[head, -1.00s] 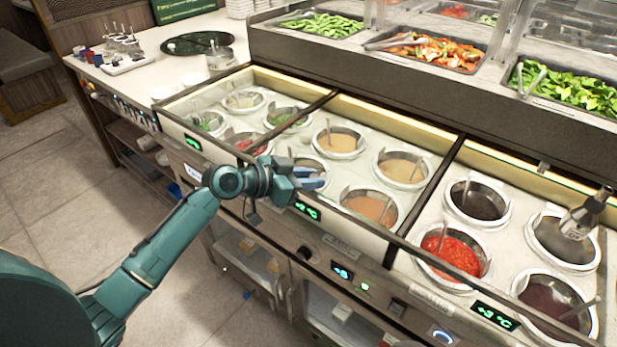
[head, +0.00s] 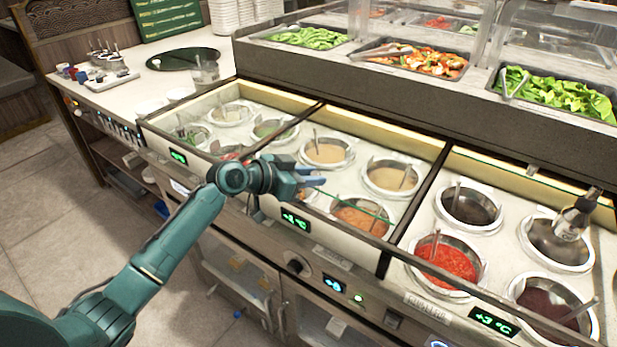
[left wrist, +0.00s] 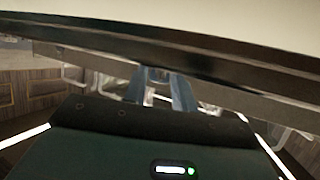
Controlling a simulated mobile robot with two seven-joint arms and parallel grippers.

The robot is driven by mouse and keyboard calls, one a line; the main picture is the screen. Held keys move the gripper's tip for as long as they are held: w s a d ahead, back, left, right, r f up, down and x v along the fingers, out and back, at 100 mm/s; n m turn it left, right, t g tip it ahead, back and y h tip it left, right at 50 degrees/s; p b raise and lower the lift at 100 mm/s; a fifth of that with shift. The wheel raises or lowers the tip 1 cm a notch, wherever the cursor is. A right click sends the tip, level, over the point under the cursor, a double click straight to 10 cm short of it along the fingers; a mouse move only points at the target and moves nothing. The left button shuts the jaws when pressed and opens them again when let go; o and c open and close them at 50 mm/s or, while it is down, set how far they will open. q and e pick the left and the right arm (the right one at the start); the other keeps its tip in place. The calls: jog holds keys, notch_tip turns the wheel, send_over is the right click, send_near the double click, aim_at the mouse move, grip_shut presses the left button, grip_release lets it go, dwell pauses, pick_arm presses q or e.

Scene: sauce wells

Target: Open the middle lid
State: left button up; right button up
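The middle lid (head: 356,204) is a clear glass pane over the middle bay of sauce wells. Its thin green edge runs right from beside my left gripper's fingertips and crosses in front of the orange sauce well. I cannot tell how far it is raised. My left gripper (head: 315,183) is at the front left of the middle bay, above the +2 °C display. Its blue fingers stand apart, and they also show in the left wrist view (left wrist: 160,88) below a dark frame edge. I cannot tell whether they touch the glass. My right gripper is not in view.
A left bay (head: 215,104) and a right bay (head: 424,303) of wells flank the middle one. A dark bottle-like item (head: 573,218) is over a right-bay well. Vegetable trays (head: 420,57) stand on the raised shelf behind. The floor (head: 75,215) at left is clear.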

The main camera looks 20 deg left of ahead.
pick_arm(q)
jog(key=o, duration=0.3)
jog(key=b+v, duration=0.1)
jog(key=v, duration=1.2)
jog(key=shift+s+a, duration=0.1)
jog(key=shift+a, duration=0.05)
